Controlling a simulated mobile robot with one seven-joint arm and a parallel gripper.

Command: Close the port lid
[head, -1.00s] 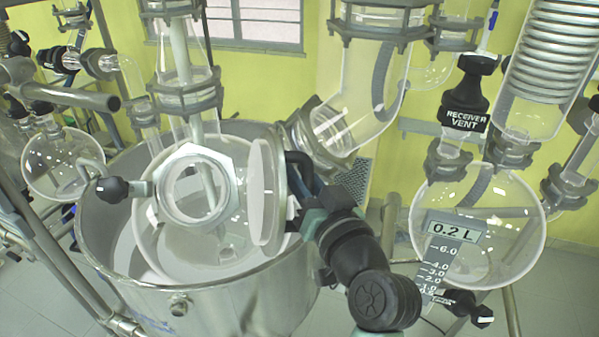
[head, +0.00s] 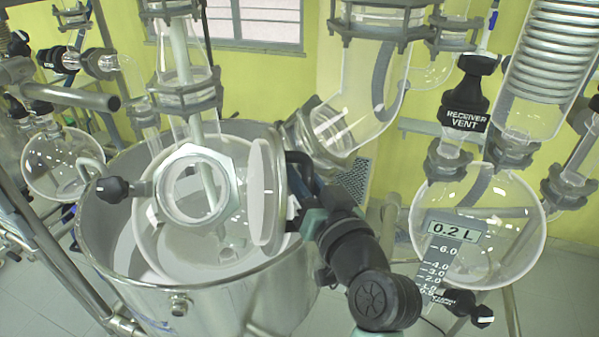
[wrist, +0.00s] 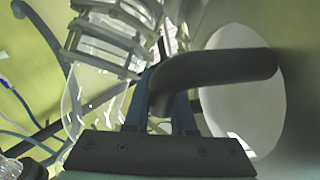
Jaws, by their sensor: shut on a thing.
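The port lid (head: 264,195) is a round disc with a pale face, swung open and standing upright on the right side of the port. The port (head: 195,190) is a hexagonal metal collar with a round opening, on top of the glass reactor vessel. My gripper (head: 299,178) is at the right of the lid, shut on its dark handle. In the wrist view the black bent handle (wrist: 220,66) passes between the blue fingers, with the pale lid (wrist: 245,95) behind it. My wrist hides part of the fingers in the head view.
A steel jacket vessel (head: 215,300) surrounds the reactor. A black-knobbed clamp (head: 113,190) is left of the port. A glass elbow (head: 340,125) rises behind my gripper. A receiver flask (head: 478,225) with a 0.2 L scale stands at the right.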

